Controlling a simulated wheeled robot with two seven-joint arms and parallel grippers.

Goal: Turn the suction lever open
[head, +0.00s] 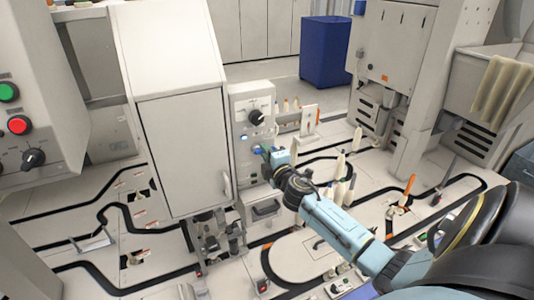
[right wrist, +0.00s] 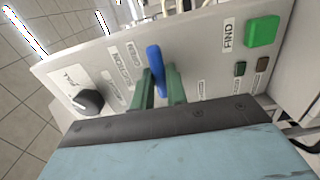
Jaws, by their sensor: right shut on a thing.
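The suction lever is a blue handle (right wrist: 155,60) on a light grey control panel (right wrist: 205,50), beside labels that appear to read SUCTION and OPEN. My right gripper (right wrist: 161,88) is shut on it, with a green finger on either side. In the head view, my right gripper (head: 270,156) reaches from the lower right to the front of the panel (head: 240,160), and its jaws mostly hide the lever. In the right wrist view, the lever's blue end sticks up past the fingertips. My left gripper is not in view.
A black knob (right wrist: 88,101) and a green FIND button (right wrist: 262,31) flank the lever on the panel. A tall white cabinet (head: 182,140) stands left of the panel. Several pale bobbins (head: 340,165) stand to the right, near my right arm.

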